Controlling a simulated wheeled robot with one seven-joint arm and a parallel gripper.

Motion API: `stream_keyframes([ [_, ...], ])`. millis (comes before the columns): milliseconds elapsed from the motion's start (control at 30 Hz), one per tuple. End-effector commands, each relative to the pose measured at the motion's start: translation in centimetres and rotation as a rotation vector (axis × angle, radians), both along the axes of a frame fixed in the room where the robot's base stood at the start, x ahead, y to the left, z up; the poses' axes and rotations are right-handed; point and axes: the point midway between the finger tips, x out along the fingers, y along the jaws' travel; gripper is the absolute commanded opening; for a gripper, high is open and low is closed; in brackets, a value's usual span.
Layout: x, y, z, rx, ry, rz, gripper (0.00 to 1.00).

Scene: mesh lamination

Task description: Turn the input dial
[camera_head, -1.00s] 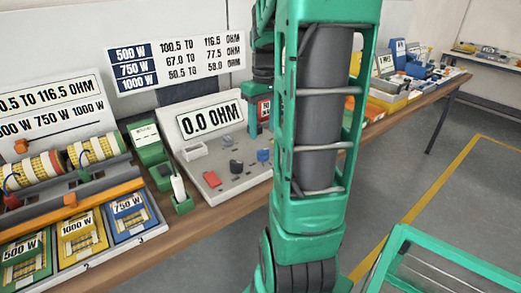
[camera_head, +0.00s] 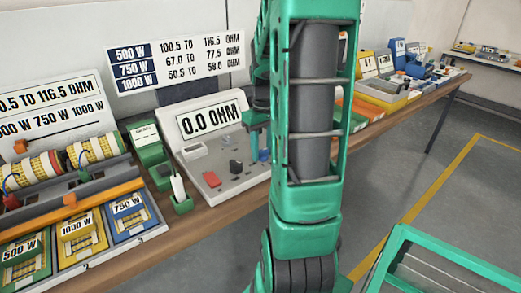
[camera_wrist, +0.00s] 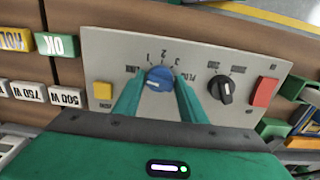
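The blue dial (camera_wrist: 160,78) is on a grey panel (camera_wrist: 205,70), with the marks 1, 2 and 3 around it. It also shows in the head view (camera_head: 264,155), partly hidden by my arm. My gripper (camera_wrist: 159,88) is over the dial, with one green finger on each side of it. The fingers are spread wider than the dial, and I cannot tell whether either one touches it. In the head view my gripper (camera_head: 258,145) points down at the dial. The meter display (camera_head: 210,117) reads 0.0 OHM.
A black knob (camera_wrist: 225,89) and a red switch (camera_wrist: 264,92) are right of the dial in the wrist view. A yellow button (camera_wrist: 103,90) is at left. Wire-wound coils (camera_head: 95,150) stand at the head view's left.

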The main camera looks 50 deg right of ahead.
Motion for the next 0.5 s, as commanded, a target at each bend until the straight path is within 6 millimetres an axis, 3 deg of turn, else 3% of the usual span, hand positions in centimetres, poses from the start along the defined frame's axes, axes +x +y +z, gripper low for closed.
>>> stream_keyframes([
  [33, 0.01, 0.01, 0.01, 0.0, 0.0, 0.0, 0.24],
  [100, 0.02, 0.01, 0.02, 0.0, 0.0, 0.0, 0.12],
  [500, 0.08, 0.01, 0.06, -0.001, -0.001, -0.069, 0.12],
])
